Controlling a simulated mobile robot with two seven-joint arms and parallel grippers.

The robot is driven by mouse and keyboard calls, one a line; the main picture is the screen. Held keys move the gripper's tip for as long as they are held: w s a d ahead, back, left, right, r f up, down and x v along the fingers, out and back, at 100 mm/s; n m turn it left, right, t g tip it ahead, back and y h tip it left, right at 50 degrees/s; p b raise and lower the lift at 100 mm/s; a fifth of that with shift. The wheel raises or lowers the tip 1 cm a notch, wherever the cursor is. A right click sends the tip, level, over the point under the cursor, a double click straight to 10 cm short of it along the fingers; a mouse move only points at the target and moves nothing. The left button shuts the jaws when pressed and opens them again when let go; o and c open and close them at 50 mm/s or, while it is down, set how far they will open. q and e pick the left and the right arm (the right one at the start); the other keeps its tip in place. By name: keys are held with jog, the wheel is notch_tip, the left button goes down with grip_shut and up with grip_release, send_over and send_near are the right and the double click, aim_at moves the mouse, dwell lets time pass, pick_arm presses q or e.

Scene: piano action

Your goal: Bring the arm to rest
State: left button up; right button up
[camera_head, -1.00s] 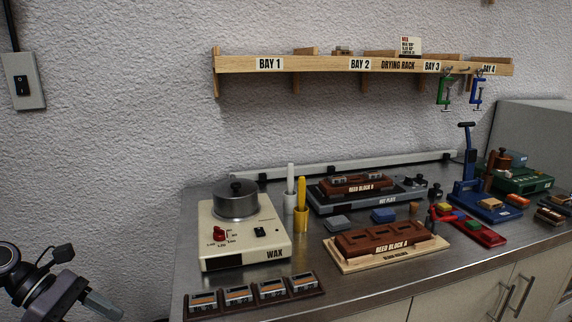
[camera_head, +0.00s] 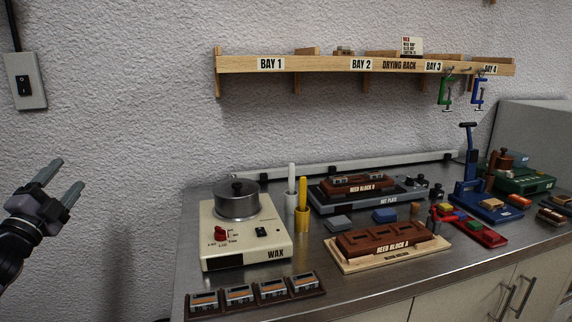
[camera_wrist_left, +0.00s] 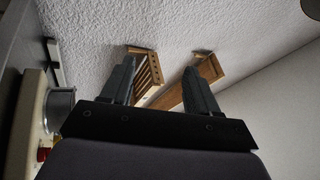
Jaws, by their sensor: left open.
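My left gripper (camera_head: 62,180) is at the left edge of the head view, in front of the bare wall and left of the bench. Its two fingers point up and to the right, stand apart and hold nothing. In the left wrist view the open fingers (camera_wrist_left: 160,85) show with wall and wooden racks behind them, well out of reach. My right gripper is in neither view.
The metal bench (camera_head: 190,265) carries a wax pot heater (camera_head: 222,240), a reed block on a wooden base (camera_head: 385,243), a hot plate (camera_head: 400,190) and a small tray (camera_head: 240,308) at its front left. A drying rack (camera_head: 300,64) hangs above. The space left of the bench is free.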

pick_arm(q)
jog(key=a+f+n+g+y, duration=0.5)
jog(key=a+f+n+y, duration=0.15)
jog(key=n, duration=0.65)
jog(key=s+d+f+g+h, duration=0.15)
jog(key=s+d+f, duration=0.25)
jog(key=d+f, duration=0.4)
jog(key=s+d+f+m+g+h, duration=0.1)
jog(key=s+d+f+h, duration=0.1)
jog(key=s+d+f, duration=0.6)
jog(key=s+d+f+g+h, duration=0.15)
jog(key=d+f, duration=0.25)
jog(key=f, duration=0.7)
jog(key=s+d+f+n+g+h, duration=0.1)
jog(key=s+d+f, duration=0.4)
jog(key=s, duration=0.5)
jog(key=s+d+f+n+g+h, duration=0.15)
jog(key=s+d+f, duration=0.25)
jog(key=s+d, duration=0.4)
jog(key=shift+m+g, duration=0.25)
jog(key=r+p, duration=0.1)
jog(key=s+r+p, duration=0.1)
jog(key=r, duration=0.1)
jog(key=s+r+p, duration=0.1)
jog(key=p, duration=0.1)
jog(key=shift+s+a+r, duration=0.1)
jog(key=shift+a+r, duration=0.05)
jog(key=shift+a, duration=0.1)
